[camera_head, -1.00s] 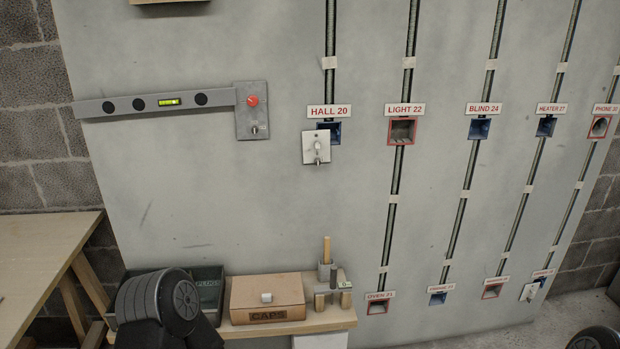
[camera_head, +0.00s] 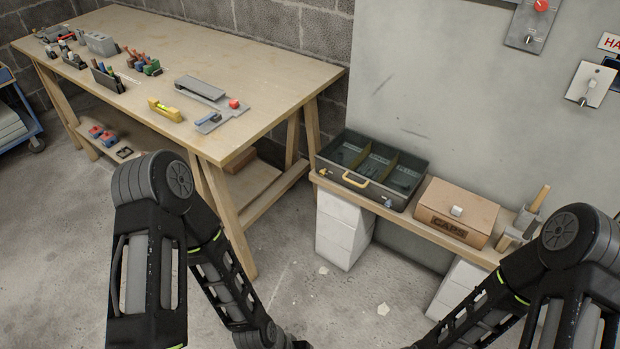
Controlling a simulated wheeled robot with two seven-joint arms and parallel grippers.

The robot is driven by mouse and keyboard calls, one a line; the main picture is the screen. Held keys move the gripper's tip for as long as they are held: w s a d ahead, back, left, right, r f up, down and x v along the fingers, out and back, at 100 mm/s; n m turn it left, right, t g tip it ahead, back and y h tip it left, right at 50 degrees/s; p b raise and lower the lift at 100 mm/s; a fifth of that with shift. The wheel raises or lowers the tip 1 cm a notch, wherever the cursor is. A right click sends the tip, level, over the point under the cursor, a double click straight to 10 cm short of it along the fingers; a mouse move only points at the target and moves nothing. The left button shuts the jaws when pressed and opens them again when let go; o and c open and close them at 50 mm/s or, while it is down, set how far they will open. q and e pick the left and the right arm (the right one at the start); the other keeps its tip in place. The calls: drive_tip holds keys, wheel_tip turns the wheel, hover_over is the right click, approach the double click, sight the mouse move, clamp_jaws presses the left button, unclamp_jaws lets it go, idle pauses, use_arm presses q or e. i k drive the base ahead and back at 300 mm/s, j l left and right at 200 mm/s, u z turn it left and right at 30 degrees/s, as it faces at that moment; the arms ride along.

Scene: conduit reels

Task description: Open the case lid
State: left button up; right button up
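A dark grey case (camera_head: 407,207) with a yellow handle and latches on its front sits at the left end of the low shelf. Its divided compartments show from above; I cannot tell whether a clear lid covers them. Beside it to the right is a brown box marked CAPS (camera_head: 483,209), with its lid down and a pale knob on top. My two arms come in at the lower left and lower right, in front of the shelf and apart from the case. Both grippers are out of view, below the picture's edge.
The low wooden shelf (camera_head: 448,243) rests on pale blocks (camera_head: 342,228). A holder (camera_head: 527,220) with a wooden handle stands right of the box. A workbench (camera_head: 268,72) at left carries several tools. The grey wall panel (camera_head: 440,70) rises behind the shelf.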

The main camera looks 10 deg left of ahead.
sight(347, 172)
drive_tip(key=i+l, duration=0.2)
drive_tip(key=i, duration=0.25)
drive_tip(key=i+l+z, duration=0.1)
drive_tip(key=i+l, duration=0.15)
drive_tip(key=i, duration=0.15)
